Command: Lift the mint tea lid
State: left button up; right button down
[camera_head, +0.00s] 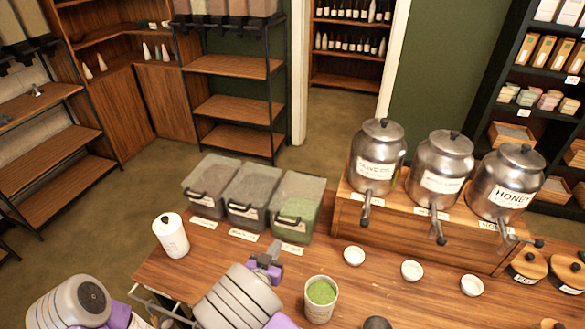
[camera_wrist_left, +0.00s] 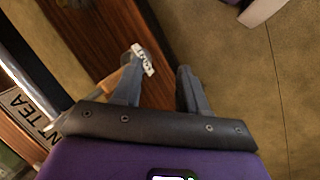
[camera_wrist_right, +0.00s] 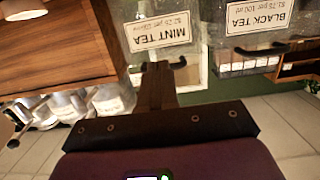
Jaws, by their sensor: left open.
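The mint tea bin (camera_head: 297,205) is the rightmost of three clear bins, with green contents showing and its lid (camera_head: 300,183) down on it. Its label (camera_wrist_right: 158,33) reads upside down in the right wrist view, with a dark handle (camera_wrist_right: 179,63) beside it. My right gripper (camera_head: 275,247) is in front of the bin, its fingers (camera_wrist_right: 155,70) together. They overlap the handle area in the right wrist view; I see no clear grip on it.
The black tea bin (camera_head: 248,196) stands left of the mint tea bin, with another bin (camera_head: 212,182) beyond it. A white canister (camera_head: 171,236) and a cup of green contents (camera_head: 320,297) stand near my right arm. Metal dispensers (camera_head: 440,170) stand to the right.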

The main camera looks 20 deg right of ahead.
jog(key=x, duration=0.4)
jog(key=r+x, duration=0.1)
jog(key=x, duration=0.1)
jog(key=shift+w+d+b, duration=0.25)
jog(key=shift+b, duration=0.05)
jog(key=r+p, duration=0.2)
jog(key=w+r+p, duration=0.1)
jog(key=r+p, duration=0.1)
jog(key=r, duration=0.1)
jog(key=r+p, duration=0.2)
jog(key=r, duration=0.1)
jog(key=shift+w+d, duration=0.15)
jog(key=shift+d, duration=0.25)
jog(key=w+d+r+p, duration=0.4)
jog(key=w+d+r, duration=0.1)
jog(key=w, duration=0.4)
jog(key=w+d+r+p, duration=0.5)
jog(key=w+d, duration=0.3)
jog(key=w, duration=0.2)
jog(key=shift+r, duration=0.45)
jog(key=shift+a, duration=0.1)
jog(key=f+v, duration=0.1)
jog(key=v, duration=0.9)
jog(key=shift+b, duration=0.4)
